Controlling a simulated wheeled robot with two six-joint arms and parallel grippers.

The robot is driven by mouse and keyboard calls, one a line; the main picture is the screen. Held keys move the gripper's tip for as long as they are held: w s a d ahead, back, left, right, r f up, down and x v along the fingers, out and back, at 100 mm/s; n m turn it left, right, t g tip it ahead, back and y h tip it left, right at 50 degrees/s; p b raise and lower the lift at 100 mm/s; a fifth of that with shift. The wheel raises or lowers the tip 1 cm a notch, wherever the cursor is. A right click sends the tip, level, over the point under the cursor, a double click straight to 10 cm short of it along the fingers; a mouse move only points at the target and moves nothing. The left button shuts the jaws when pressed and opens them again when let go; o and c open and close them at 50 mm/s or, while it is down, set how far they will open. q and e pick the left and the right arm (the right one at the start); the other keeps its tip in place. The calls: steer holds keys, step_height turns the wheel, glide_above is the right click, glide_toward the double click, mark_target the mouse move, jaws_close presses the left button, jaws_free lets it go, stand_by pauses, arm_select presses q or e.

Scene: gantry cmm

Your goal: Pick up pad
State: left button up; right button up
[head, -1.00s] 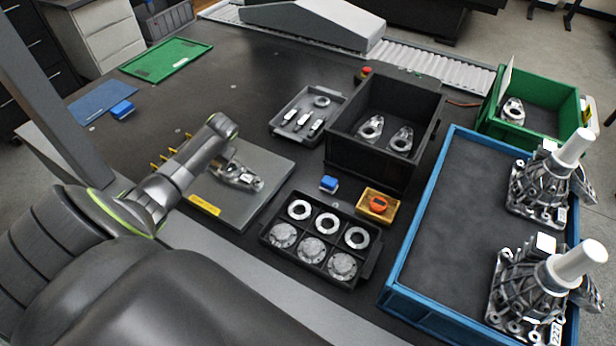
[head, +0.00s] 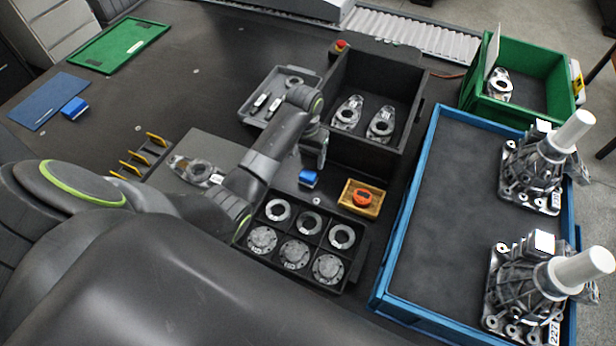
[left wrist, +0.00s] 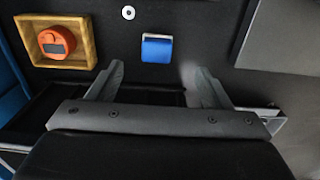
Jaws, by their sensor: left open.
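A small blue block (head: 309,178), which looks like the pad, lies on the dark table between the six-cell tray and the deep black bin. It also shows in the left wrist view (left wrist: 157,49), ahead of and between the two fingertips. My left gripper (head: 313,163) points down just behind the block in the head view. In the left wrist view its fingers (left wrist: 155,78) are spread wide with nothing between them. My right gripper is not in view.
The six-cell tray (head: 262,217) holds rings and discs close in front. A wooden box (head: 350,207) with an orange gauge (head: 362,198) stands right of the block. The deep black bin (head: 365,151) rises behind. A blue-walled tray (head: 413,212) stands further right.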

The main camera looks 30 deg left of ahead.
arm_select(q)
glide_above(308, 174)
steer(key=s, duration=0.1)
steer(key=f, duration=0.4)
steer(key=shift+s+a+f, duration=0.1)
steer(key=shift+a+f, duration=0.1)
steer(key=shift+f, duration=0.2)
steer(key=shift+w+d+f, duration=0.1)
steer(key=shift+w+f, duration=0.1)
steer(key=shift+f, duration=0.5)
steer(key=f, duration=0.2)
steer(key=shift+w+d+f, duration=0.15)
steer(key=shift+w+f, duration=0.15)
steer(key=shift+f, duration=0.65)
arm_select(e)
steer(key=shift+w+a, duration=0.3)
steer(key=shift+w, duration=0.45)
arm_select(q)
steer(key=c, duration=1.1)
step_height(308, 174, up, 9)
steer(key=shift+f, duration=0.1)
steer(key=shift+r, duration=0.6)
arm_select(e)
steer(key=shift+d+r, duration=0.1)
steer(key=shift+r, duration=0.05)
